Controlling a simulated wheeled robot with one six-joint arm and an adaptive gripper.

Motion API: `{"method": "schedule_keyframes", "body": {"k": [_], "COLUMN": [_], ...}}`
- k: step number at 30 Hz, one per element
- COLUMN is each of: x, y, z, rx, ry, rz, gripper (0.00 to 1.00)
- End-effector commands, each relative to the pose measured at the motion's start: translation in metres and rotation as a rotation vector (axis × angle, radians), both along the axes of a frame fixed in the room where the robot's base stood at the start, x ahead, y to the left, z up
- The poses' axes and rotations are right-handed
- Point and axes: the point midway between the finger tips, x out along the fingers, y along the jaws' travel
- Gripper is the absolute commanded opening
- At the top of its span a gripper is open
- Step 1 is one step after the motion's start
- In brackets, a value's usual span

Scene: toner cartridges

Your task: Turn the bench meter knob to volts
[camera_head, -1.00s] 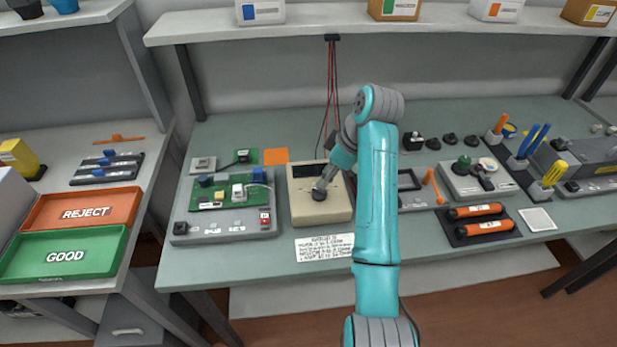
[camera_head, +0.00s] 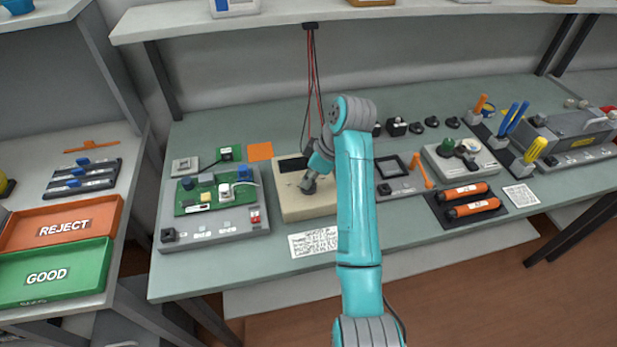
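The bench meter (camera_head: 290,207) is a beige box with a dark display (camera_head: 292,164) on the bench, left of my teal arm. My gripper (camera_head: 308,186) is over the meter's face, pointing down to the left, at the spot where the dark knob sits. The gripper hides most or all of the knob, so its pointer and setting do not show. The fingers are too small and dark to tell whether they are open or closed on the knob. My arm covers the right side of the meter.
A printed card (camera_head: 314,242) lies in front of the meter. A grey test board (camera_head: 215,222) with a green circuit board stands to the left. A dark tray with orange cartridges (camera_head: 466,191) lies to the right. Red and black leads (camera_head: 312,80) hang behind the meter.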

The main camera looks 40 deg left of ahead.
Motion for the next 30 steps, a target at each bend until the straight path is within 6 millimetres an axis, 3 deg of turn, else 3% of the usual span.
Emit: {"method": "schedule_keyframes", "body": {"k": [14, 30], "x": [-0.0002, -0.0011], "y": [0.0001, 0.0002], "z": [-0.0001, -0.0002], "rx": [0.001, 0.0], "ry": [-0.001, 0.0], "rz": [-0.112, -0.592], "gripper": [0.0, 0.0]}}
